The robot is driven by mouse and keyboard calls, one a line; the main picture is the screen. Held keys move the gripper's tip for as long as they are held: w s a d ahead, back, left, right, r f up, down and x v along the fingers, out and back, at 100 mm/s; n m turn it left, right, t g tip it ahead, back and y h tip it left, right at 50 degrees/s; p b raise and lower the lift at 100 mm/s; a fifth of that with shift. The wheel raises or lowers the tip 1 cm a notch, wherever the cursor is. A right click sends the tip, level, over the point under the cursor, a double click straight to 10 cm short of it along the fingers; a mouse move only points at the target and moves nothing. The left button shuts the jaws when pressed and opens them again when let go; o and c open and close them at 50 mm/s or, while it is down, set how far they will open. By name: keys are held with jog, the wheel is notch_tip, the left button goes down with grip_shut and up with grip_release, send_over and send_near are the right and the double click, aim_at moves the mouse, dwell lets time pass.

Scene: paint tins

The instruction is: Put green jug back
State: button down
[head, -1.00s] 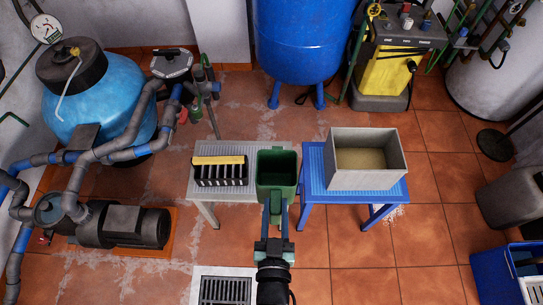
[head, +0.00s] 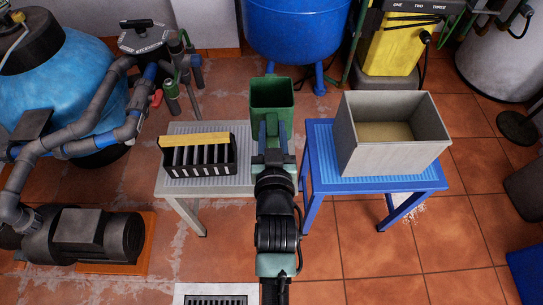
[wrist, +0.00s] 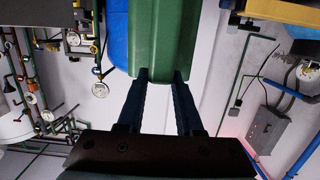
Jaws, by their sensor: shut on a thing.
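The green jug (head: 272,92) is open-topped and looks upright in the head view. My gripper (head: 272,128) is shut on its near side. The jug shows above and behind the right end of the grey table (head: 185,184), apparently held in the air. In the wrist view the green jug (wrist: 165,35) fills the top middle, and the two dark fingers of my gripper (wrist: 161,75) reach to its lower end. The exact grip contact is hard to see.
A black rack with a yellow bar (head: 198,157) stands on the grey table, left of my gripper. A grey box (head: 390,155) with a tan inside stands on the blue table (head: 320,150) at right. A blue tank (head: 298,30) is behind the jug.

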jog(key=f+b, duration=0.4)
jog(key=f, duration=0.6)
jog(key=shift+w+b, duration=0.2)
jog(key=shift+b, duration=0.1)
jog(key=shift+f, duration=0.1)
jog(key=shift+f, duration=0.15)
jog(key=c, duration=0.6)
grip_release()
jog(key=shift+o, duration=0.2)
jog(key=s+r+p, duration=0.2)
jog(key=s+p, duration=0.1)
jog(key=s, duration=0.9)
jog(key=shift+r, duration=0.15)
